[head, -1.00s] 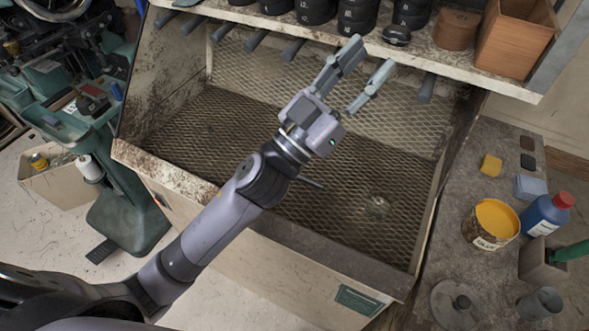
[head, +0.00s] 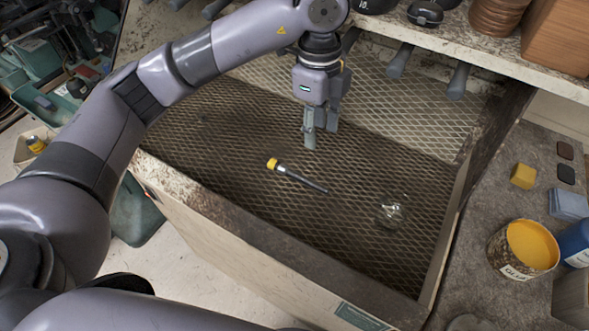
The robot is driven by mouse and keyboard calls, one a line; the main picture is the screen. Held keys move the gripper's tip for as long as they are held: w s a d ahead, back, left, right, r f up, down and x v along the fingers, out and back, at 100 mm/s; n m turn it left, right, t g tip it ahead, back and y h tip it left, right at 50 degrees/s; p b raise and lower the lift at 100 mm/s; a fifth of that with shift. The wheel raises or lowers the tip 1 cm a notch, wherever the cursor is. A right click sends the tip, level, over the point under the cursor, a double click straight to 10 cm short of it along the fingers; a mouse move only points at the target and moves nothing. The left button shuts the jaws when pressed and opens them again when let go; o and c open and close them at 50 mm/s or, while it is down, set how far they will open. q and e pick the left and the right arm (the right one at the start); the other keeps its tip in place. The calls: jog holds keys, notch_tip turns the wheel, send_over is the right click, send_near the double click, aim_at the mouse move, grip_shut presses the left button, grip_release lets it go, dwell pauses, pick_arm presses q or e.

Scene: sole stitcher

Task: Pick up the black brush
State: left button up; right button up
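A slim brush (head: 296,175) with a dark handle, a pale metal band and a yellow end lies on the mesh floor of the open bin (head: 220,215). Its yellow end points to the upper left and its dark handle to the lower right. My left gripper (head: 320,138) points down above the mesh, just beyond the brush and apart from it. Its fingers look separated, with nothing between them. My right gripper is not in view.
A clear glass bulb (head: 390,212) lies on the mesh right of the brush. The bin's walls surround the mesh, and a shelf (head: 470,45) overhangs its back. A glue can (head: 523,250) and a yellow block (head: 523,176) stand on the right bench.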

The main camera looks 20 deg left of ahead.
pick_arm(q)
jog(key=a, duration=0.1)
jog(key=p, duration=0.3)
send_over(310, 181)
jog(key=shift+n+y, duration=0.3)
notch_tip(310, 181, down, 12)
jog(key=shift+w+a+r, duration=0.1)
jog(key=shift+a, duration=0.05)
jog(key=shift+f+p, duration=0.2)
jog(key=shift+p, duration=0.25)
jog(key=f+p, duration=0.1)
jog(key=f, duration=0.1)
jog(key=f+p, duration=0.1)
jog(key=f, duration=0.1)
jog(key=shift+d+f, duration=0.2)
jog(key=shift+f, duration=0.2)
jog(key=shift+c, duration=0.5)
grip_shut()
